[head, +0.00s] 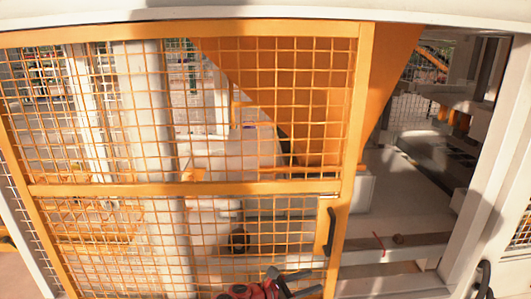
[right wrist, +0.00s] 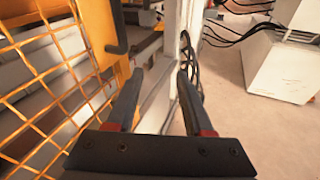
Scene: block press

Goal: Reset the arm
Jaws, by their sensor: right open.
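My right gripper (head: 308,281) shows at the bottom of the head view, in front of the lower edge of an orange mesh door (head: 188,188). In the right wrist view its two dark fingers (right wrist: 160,75) are spread apart with nothing between them. The door has a dark handle (head: 331,232), which stands above the gripper in the head view. The handle (right wrist: 118,28) also shows in the right wrist view, beyond the left finger. The gripper appears apart from it. My left gripper is not in view.
An opening right of the door shows a pale machine bed (head: 405,195) and an orange panel (head: 392,75). A white post (right wrist: 178,60) stands beyond my fingers. Dark cables (right wrist: 235,22) run to a white cabinet (right wrist: 285,65) on the right, with clear floor (right wrist: 255,130) before it.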

